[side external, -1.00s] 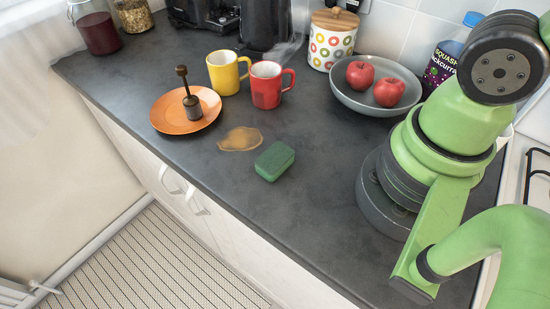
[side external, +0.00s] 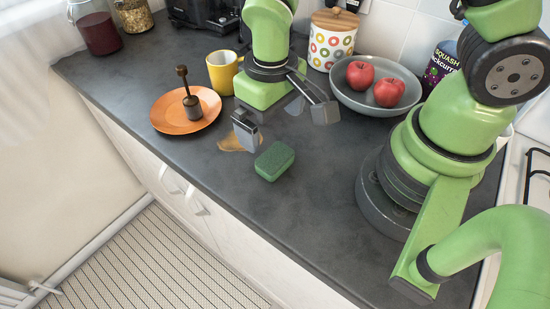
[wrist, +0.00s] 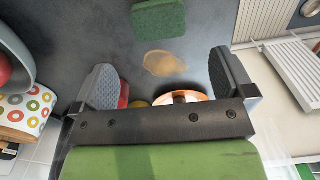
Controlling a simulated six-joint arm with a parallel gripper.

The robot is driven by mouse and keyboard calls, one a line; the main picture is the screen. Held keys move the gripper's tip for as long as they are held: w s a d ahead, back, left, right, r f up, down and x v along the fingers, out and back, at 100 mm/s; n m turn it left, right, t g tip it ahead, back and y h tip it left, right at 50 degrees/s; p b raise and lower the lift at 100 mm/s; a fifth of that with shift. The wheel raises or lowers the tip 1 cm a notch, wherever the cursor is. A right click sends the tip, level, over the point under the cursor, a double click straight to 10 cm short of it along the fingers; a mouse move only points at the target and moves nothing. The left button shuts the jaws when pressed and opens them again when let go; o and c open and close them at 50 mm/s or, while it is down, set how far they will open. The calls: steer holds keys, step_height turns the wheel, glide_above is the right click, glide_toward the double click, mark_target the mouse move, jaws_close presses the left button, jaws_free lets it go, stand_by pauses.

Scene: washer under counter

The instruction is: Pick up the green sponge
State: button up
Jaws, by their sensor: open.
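The green sponge (side external: 275,161) lies on the dark grey counter in the side external view, just right of a brown spill (side external: 232,143). It also shows near the top of the wrist view (wrist: 158,18), beyond the fingertips. My gripper (side external: 284,125) is open and empty, with its two grey fingers spread wide. It hangs above the counter, behind the sponge and apart from it. One finger hides part of the spill in the side external view.
An orange plate (side external: 170,124) with a dark brown tool stands at left, and a yellow mug (side external: 221,76) behind it. The red mug (wrist: 124,92) is mostly hidden by my gripper. A grey bowl (side external: 345,99) with two apples stands at right. The counter right of the sponge is clear.

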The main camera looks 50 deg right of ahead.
mark_target(275, 157)
steer(key=f, duration=0.9)
steer(key=shift+s+f, duration=0.15)
steer(key=shift+s, duration=0.15)
steer(key=c, duration=0.9)
